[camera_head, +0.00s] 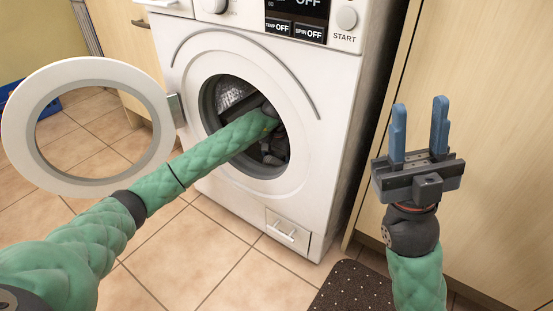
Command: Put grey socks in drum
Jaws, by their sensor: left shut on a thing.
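The washing machine drum (232,92) shows through the round opening of the white washer, its door swung open to the left. My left arm reaches through the opening. My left gripper (270,112) is at the drum's mouth or just inside, largely hidden by its own arm and shadow. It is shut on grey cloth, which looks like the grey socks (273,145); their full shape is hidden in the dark. My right gripper (419,135) is open and empty, fingers pointing up, to the right of the washer.
The open round door (88,184) stands out to the left of the washer (322,150). A dark dotted mat (352,290) lies on the tiled floor at the front. Wooden cabinets (490,120) stand on the right. A blue object (48,106) is behind the door.

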